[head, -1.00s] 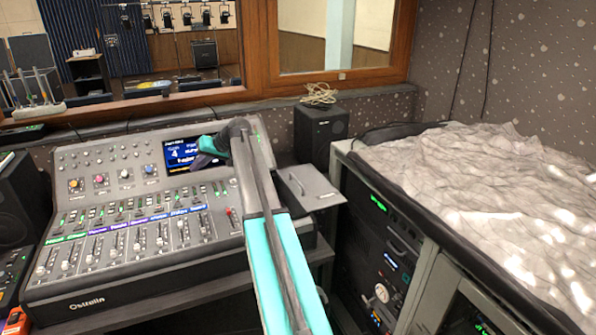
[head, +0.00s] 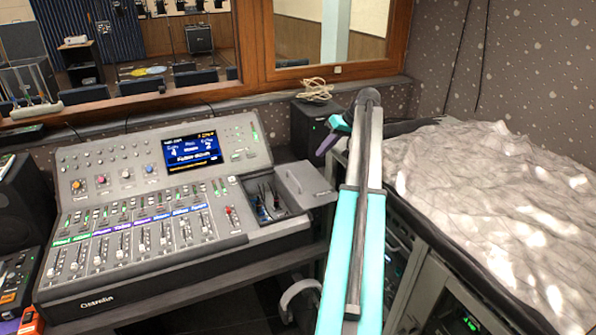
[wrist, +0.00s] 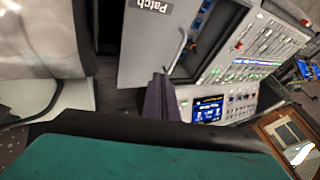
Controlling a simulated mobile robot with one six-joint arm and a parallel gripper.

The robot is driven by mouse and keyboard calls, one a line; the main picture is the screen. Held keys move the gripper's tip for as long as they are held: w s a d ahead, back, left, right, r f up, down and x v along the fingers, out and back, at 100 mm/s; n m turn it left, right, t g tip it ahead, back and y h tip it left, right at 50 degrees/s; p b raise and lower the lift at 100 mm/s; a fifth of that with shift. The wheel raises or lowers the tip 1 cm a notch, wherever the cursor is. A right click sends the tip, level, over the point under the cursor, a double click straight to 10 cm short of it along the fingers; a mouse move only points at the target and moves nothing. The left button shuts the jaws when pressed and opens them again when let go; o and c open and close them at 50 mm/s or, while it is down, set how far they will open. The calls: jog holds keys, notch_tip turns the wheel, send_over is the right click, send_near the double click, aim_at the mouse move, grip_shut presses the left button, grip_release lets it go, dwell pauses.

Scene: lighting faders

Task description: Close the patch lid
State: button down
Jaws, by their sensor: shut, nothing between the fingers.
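The patch lid (head: 304,184) is a flat grey panel with a bar handle, standing open at the right of the mixing console. The open patch bay (head: 268,206) beside it shows cables inside. In the wrist view the lid (wrist: 140,52) carries a "Patch" label and its handle, with the bay (wrist: 208,38) to its right. My gripper (head: 334,132) is shut and empty, just beyond the lid's far right corner in the head view. In the wrist view a dark purple finger (wrist: 158,100) shows close to the lid's edge; whether it touches cannot be told.
The console (head: 150,215) with faders and a lit screen (head: 192,149) fills the left. A black speaker (head: 308,128) stands behind the lid. A rack (head: 402,240) and a crumpled grey cover (head: 490,185) take up the right. Headphones (head: 300,297) hang below.

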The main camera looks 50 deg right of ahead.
jog(key=shift+s+d, duration=0.3)
jog(key=shift+s, duration=0.15)
jog(key=p, duration=0.3)
send_near(302, 184)
jog(key=w, duration=0.2)
jog(key=w+f, duration=0.1)
jog(key=shift+w+d, duration=0.1)
jog(key=shift+d, duration=0.25)
jog(key=shift+w+a+f+p, duration=0.1)
jog(key=shift+w+a+p, duration=0.15)
jog(key=shift+a, duration=0.25)
jog(key=shift+w+a+f+p, duration=0.1)
jog(key=shift+w+a+p, duration=0.05)
jog(key=shift+a+p, duration=0.3)
jog(key=shift+w+a+f, duration=0.15)
jog(key=shift+w+a, duration=0.05)
jog(key=shift+a, duration=0.25)
jog(key=shift+w+a+f, duration=0.15)
jog(key=shift+w+a, duration=0.05)
jog(key=shift+a, duration=0.25)
